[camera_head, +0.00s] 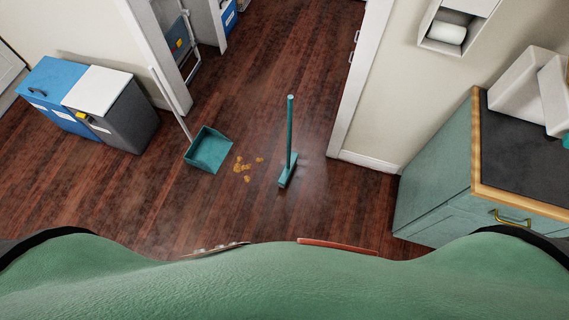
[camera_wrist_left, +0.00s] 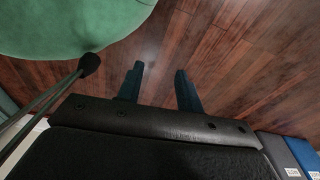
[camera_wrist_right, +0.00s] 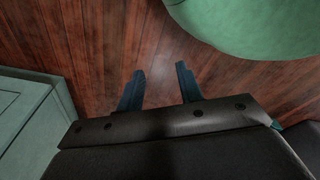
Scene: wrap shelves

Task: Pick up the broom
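The broom (camera_head: 290,135) stands upright on the wooden floor ahead of me in the head view. It has a teal handle and a teal head (camera_head: 288,171) resting on the floor. Neither gripper shows in the head view. My left gripper (camera_wrist_left: 158,77) is open and empty over bare floor in the left wrist view. My right gripper (camera_wrist_right: 160,74) is open and empty over bare floor in the right wrist view. The broom shows in neither wrist view.
A teal dustpan (camera_head: 209,150) with a long pale handle stands left of the broom. Yellowish crumbs (camera_head: 243,167) lie between them. Blue and grey bins (camera_head: 110,112) stand at left. A green cabinet (camera_head: 440,190) with a dark top is at right. An open doorway lies behind the broom.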

